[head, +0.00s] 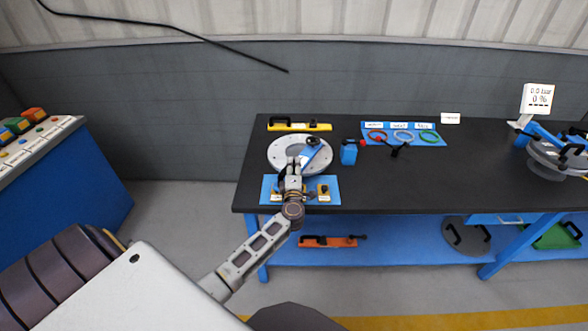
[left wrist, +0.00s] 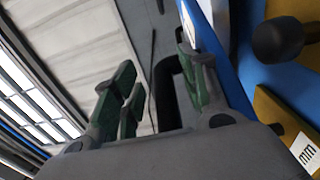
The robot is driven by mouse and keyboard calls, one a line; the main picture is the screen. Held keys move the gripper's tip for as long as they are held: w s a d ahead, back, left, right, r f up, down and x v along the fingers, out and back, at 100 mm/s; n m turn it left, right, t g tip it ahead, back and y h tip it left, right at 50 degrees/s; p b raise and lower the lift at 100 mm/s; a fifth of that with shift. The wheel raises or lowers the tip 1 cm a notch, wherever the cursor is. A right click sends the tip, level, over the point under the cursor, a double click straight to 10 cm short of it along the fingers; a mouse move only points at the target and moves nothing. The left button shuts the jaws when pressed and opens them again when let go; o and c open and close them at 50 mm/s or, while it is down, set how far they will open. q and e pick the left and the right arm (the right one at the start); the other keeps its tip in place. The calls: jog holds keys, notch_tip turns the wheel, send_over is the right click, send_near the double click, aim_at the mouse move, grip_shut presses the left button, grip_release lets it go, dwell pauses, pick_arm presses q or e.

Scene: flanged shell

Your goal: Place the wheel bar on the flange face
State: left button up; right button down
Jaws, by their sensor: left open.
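The flange face (head: 281,144) is a pale grey ring with small holes, lying on the black bench. A blue bar with a black knob (head: 311,151) is tilted over its right part. I cannot tell for sure whether this is the wheel bar. My left gripper (head: 294,166) is open at the front edge of the ring, partly hiding it and the blue mat (head: 332,182). In the left wrist view the green-padded fingers (left wrist: 160,95) are apart. A black handle and a blue edge (left wrist: 228,75) are close to the right finger. My right gripper is out of view.
A yellow bar (head: 300,127) lies behind the ring, with a blue block (head: 349,153) to its right. A blue board (head: 405,141) carries coloured rings. An orange bar (head: 322,242) lies on the lower shelf. The bench's middle right is clear.

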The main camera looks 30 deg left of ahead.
pick_arm(q)
jog(key=shift+r, duration=0.15)
jog(key=shift+s+d, duration=0.4)
jog(key=shift+s, duration=0.2)
jog(key=v, duration=1)
jog(key=shift+s+d, duration=0.15)
jog(key=shift+s, duration=0.15)
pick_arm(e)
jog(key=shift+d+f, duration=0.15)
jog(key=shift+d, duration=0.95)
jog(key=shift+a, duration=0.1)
